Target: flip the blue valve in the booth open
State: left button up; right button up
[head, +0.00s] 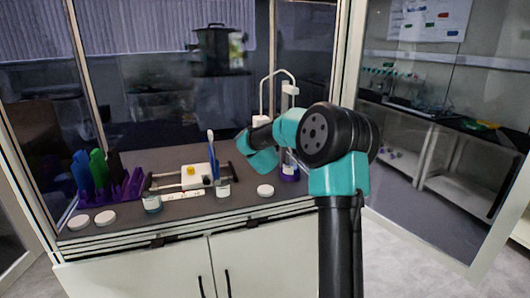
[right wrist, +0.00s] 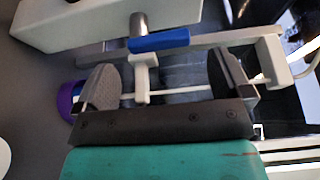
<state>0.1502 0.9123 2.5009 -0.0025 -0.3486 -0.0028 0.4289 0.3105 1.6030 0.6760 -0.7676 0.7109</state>
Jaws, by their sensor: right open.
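The blue valve (right wrist: 160,41) shows in the right wrist view as a short blue lever on a metal stem, beside a white fitting (right wrist: 145,75). My right gripper (right wrist: 165,82) is open, with its two dark fingers apart on either side of the fitting. The blue lever lies just beyond the gap between the fingertips, and I see no finger touching it. In the head view my right arm reaches into the booth (head: 170,215) and hides the valve and the fingers. My left gripper is not in view.
A white stand with a bent tube (head: 278,73) rises behind my arm, with a purple base (head: 289,177). A jar with a blue stick (head: 222,188), a white lid (head: 265,190), a white device (head: 194,176) and a purple rack (head: 126,187) stand on the dark surface.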

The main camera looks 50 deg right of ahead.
jog(key=v, duration=1.2)
jog(key=shift+a, duration=0.15)
jog(key=shift+s, duration=0.1)
